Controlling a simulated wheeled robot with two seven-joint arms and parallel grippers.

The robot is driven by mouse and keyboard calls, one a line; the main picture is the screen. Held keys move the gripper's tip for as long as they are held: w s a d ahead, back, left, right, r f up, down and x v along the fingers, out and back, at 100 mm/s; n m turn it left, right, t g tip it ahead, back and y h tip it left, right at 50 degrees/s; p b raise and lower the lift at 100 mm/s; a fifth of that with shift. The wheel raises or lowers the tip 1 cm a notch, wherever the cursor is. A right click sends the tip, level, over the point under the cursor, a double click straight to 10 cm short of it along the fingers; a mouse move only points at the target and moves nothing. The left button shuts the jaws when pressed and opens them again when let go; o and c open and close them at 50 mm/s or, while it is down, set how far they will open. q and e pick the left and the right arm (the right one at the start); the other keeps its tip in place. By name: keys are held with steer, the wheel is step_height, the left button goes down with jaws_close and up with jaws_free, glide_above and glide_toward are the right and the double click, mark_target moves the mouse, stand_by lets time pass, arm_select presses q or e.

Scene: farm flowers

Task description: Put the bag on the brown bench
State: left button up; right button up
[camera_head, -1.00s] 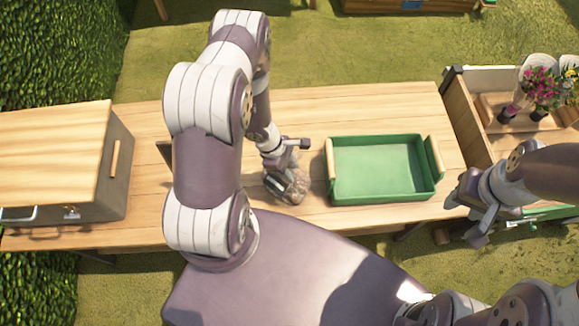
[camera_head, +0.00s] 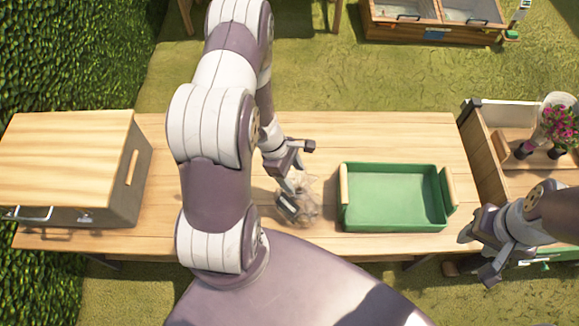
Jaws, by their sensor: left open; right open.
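The bag (camera_head: 306,206) is a crumpled, see-through brownish bundle on the light wooden table (camera_head: 330,130), left of the green tray. My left gripper (camera_head: 297,177) is open at the bag. One finger is over the bag's left side and the other is above it; I cannot tell whether they touch it. My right gripper (camera_head: 482,258) is open and empty at the table's right front, apart from the bag. No separate brown bench is clearly identifiable; wooden legs show at the top edge.
A green tray (camera_head: 447,222) with wooden handles stands right of the bag. A wooden-topped box (camera_head: 70,150) fills the table's left end. Flowers (camera_head: 558,125) stand in a wooden cart (camera_head: 484,150) at right. A wooden planter (camera_head: 430,33) stands behind on grass.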

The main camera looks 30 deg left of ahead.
arm_select(q)
steer(key=s+d+r+m+y, duration=0.2)
steer(key=r+m, duration=0.8)
steer(key=r, duration=0.1)
steer(key=s+d+r+m+y, duration=0.1)
steer(key=d+r+m+y, duration=0.1)
steer(key=r+m, duration=0.8)
steer(key=shift+s+d+r+t, duration=0.4)
steer(key=shift+r, duration=0.1)
steer(key=shift+s, duration=0.15)
